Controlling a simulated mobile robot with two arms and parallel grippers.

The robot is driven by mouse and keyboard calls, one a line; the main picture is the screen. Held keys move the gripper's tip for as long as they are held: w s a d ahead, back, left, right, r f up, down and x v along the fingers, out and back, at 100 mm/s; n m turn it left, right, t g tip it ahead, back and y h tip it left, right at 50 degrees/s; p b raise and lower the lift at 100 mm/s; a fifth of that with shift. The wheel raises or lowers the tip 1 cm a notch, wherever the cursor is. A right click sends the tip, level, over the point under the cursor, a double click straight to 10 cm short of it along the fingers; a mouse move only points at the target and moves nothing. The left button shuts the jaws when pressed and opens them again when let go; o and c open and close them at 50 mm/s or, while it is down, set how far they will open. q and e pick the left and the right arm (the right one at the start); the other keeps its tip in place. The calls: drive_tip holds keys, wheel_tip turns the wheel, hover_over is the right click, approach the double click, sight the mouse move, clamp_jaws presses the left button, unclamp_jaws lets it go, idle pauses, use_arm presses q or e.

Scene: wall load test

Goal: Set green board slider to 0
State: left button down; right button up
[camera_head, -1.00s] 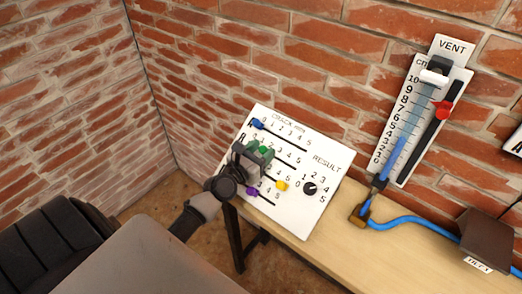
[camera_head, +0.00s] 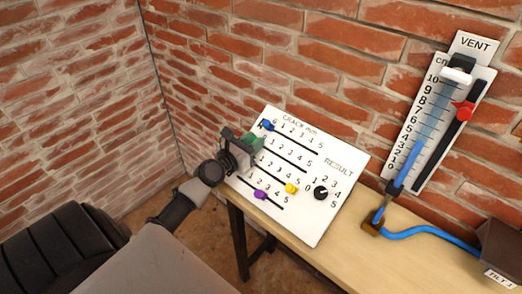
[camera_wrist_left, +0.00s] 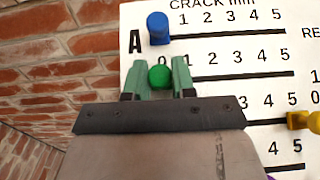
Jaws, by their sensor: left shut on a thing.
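The white crack board (camera_head: 325,220) leans on the table against the wall. My left gripper (camera_wrist_left: 159,80) has green fingertips, one on each side of the round green knob (camera_wrist_left: 159,76) on the second row. They are shut on it. In the wrist view the knob sits right under that row's 0 mark, at the left end of its slot. In the head view my left gripper (camera_head: 250,143) covers the left part of that row, so the knob is mostly hidden there. My right gripper is not in view.
A blue knob (camera_head: 267,125) sits at 0 on the top row. A yellow knob (camera_head: 291,188) and a purple knob (camera_head: 260,194) are on the lower rows. A black dial (camera_head: 321,193) is at the right. A vent gauge (camera_head: 437,120) hangs on the brick wall.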

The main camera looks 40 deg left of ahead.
use_arm(q)
drive_tip(key=c, duration=1.3)
unclamp_jaws()
drive_tip(key=shift+a, duration=0.15)
drive_tip(key=o, duration=0.4)
drive_tip(key=shift+a, duration=0.15)
drive_tip(key=shift+c, duration=0.2)
drive_tip(key=shift+s, duration=0.3)
drive_tip(key=s+b, duration=0.2)
drive_tip(key=s, duration=0.8)
drive_tip(key=shift+s+a, duration=0.15)
drive_tip(key=shift+a, duration=0.25)
